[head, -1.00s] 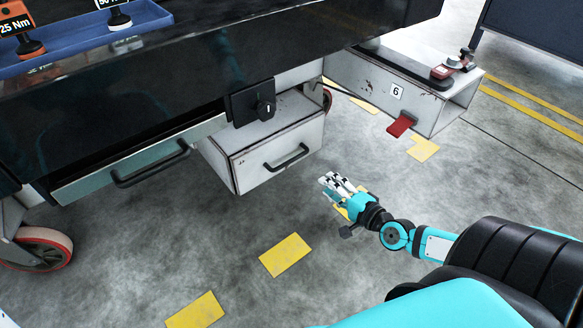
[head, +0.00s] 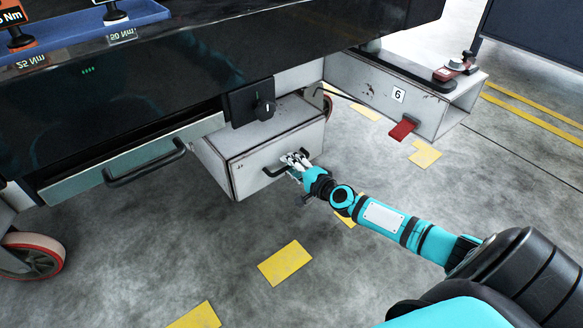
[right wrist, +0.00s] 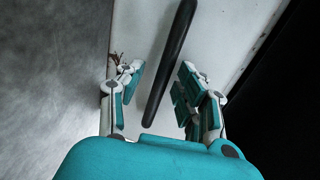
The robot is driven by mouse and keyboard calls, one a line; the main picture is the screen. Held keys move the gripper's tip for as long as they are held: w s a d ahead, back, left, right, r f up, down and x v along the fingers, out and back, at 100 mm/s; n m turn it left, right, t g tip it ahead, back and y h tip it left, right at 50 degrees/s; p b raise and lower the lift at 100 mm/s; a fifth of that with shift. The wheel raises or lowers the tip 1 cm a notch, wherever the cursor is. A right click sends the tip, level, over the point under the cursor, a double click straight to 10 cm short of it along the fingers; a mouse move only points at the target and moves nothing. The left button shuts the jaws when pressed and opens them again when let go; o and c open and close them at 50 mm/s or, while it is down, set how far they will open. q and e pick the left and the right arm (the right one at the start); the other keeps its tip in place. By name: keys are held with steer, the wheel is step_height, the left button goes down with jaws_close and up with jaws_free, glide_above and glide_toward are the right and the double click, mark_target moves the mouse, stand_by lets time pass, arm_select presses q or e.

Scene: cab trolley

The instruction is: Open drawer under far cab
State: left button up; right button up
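The white metal drawer unit (head: 262,150) hangs under the black trolley top, with a black bar handle (head: 272,171) across its front. Its front panel looks flush with its housing. My right gripper (head: 296,160) is at the right part of this handle. In the right wrist view the black handle (right wrist: 170,65) runs between the two spread teal-and-white fingers of the right gripper (right wrist: 157,85). My left gripper is not in view.
A teal-fronted drawer (head: 130,165) with a black handle is on the left. A black knob (head: 265,106) is above the white drawer. A white box arm marked 6 (head: 375,88) with a red pedal (head: 402,128) extends right. The floor in front is clear.

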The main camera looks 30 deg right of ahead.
steer(key=shift+w, duration=0.15)
steer(key=shift+c, duration=0.2)
jaws_close()
stand_by(0.3)
